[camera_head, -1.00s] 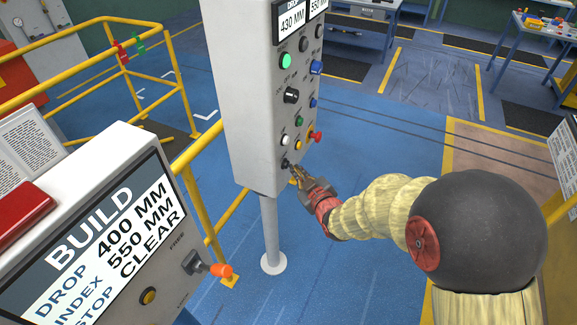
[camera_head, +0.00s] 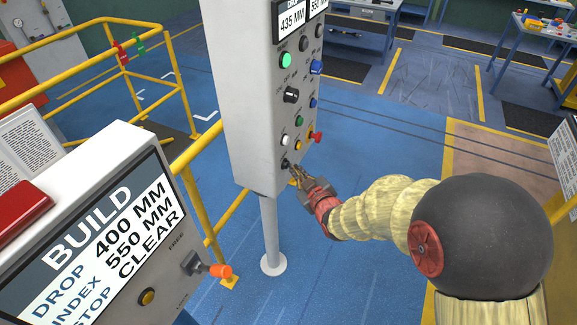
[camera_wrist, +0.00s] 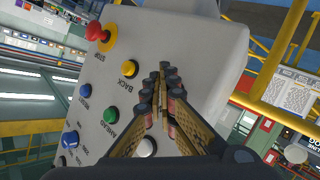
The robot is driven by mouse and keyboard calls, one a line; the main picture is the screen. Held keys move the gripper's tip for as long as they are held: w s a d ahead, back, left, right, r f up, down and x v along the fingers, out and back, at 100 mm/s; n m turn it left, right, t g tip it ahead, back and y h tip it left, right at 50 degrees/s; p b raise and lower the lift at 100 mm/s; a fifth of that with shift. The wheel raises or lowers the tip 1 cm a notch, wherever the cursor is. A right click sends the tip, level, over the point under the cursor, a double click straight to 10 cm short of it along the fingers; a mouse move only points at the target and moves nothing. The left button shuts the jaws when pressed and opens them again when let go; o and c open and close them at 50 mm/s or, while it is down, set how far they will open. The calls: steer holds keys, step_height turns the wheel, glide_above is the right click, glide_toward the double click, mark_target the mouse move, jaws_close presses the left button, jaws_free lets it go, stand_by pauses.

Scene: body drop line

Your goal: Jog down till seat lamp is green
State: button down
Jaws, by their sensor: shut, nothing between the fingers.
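A grey control box on a post (camera_head: 250,110) carries lamps, knobs and buttons. Its left display (camera_head: 292,22) reads 435 MM and its right one (camera_head: 318,6) reads 550 MM. A round green lamp or button (camera_head: 285,60) looks bright; I cannot read its label, nor tell which lamp is the seat lamp. My gripper (camera_head: 293,171) is shut and empty, its tips at a small black control (camera_head: 285,163) low on the box face; contact is unclear. In the wrist view the shut fingers (camera_wrist: 162,75) lie over the panel beside the yellow BACK button (camera_wrist: 129,69).
A red stop knob (camera_head: 318,137) sticks out from the box near my gripper. A build board (camera_head: 100,230) at left reads DROP 400 MM, INDEX 550 MM, STOP CLEAR, with an orange-tipped lever (camera_head: 220,271). Yellow rails (camera_head: 130,75) stand behind.

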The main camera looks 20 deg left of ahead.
steer(key=shift+s+d, duration=0.1)
steer(key=shift+d, duration=0.6)
steer(key=d, duration=0.6)
steer(key=shift+s, duration=0.2)
stand_by(0.6)
